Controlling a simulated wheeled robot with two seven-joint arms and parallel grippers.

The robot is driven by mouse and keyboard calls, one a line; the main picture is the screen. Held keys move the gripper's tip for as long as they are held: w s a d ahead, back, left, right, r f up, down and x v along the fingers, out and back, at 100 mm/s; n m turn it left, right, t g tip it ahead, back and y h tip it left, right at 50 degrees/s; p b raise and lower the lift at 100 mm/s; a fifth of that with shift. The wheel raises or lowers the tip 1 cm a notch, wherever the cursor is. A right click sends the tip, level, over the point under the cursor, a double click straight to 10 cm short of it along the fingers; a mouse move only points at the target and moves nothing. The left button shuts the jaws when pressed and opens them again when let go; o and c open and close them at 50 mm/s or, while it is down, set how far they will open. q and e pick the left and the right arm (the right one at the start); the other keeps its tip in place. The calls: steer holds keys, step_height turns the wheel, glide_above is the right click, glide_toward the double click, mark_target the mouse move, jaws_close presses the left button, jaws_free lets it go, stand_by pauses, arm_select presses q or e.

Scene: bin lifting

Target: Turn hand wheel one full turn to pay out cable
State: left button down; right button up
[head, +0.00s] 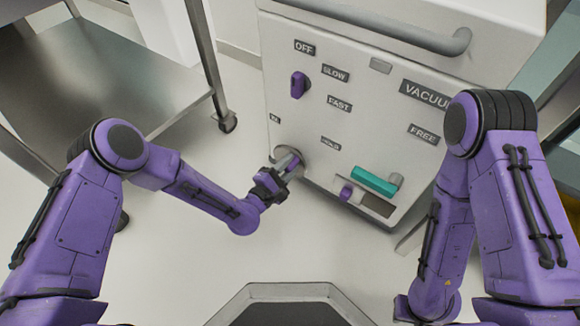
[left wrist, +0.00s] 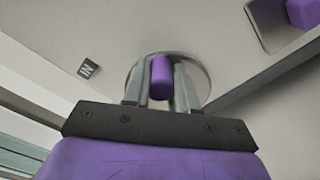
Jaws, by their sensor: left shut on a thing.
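My left gripper (head: 285,168) reaches the lower left of a pale machine's front panel. Its fingers close on a purple knob (left wrist: 161,74), one finger on each side. The knob stands out from a round metal plate (left wrist: 197,73) set in the panel, and this plate (head: 287,152) is partly covered by the gripper in the head view. I cannot make out a spoked hand wheel or any cable. My right arm comes down at the right, and its gripper is out of sight.
The pale machine (head: 350,75) carries a purple selector (head: 299,85) by the OFF, SLOW and FAST labels, a teal handle (head: 374,181) and a small purple knob (head: 345,191) in a slot. A grey bar (head: 400,35) crosses its top. A metal table (head: 110,85) stands left.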

arm_select(q)
steer(key=shift+w+a+n, duration=0.2)
steer(key=shift+a+n, duration=0.05)
steer(key=shift+n, duration=0.05)
steer(key=c, duration=0.9)
jaws_free()
steer(key=shift+d, duration=0.1)
steer(key=shift+s, duration=0.1)
steer(key=shift+s, duration=0.25)
steer(key=p+v, duration=0.3)
steer(key=v, duration=0.7)
steer(key=shift+p, duration=0.3)
arm_select(e)
steer(key=shift+w+d+r+m+t+h, duration=0.1)
steer(key=shift+w+r+m+t+h, duration=0.15)
steer(key=shift+w+r+m+t, duration=0.3)
steer(key=shift+w+a+r+m+t+h, duration=0.1)
steer(key=shift+w+r+m+t+h, duration=0.1)
steer(key=shift+w+r+m+t, duration=0.35)
steer(key=shift+w+d+r+m+t+h, duration=0.1)
steer(key=shift+w+r+m+t+h, duration=0.15)
steer(key=shift+w+m+t, duration=0.45)
arm_select(q)
steer(key=shift+w, duration=0.1)
arm_select(e)
steer(key=shift+w+n, duration=0.2)
steer(key=shift+n, duration=0.1)
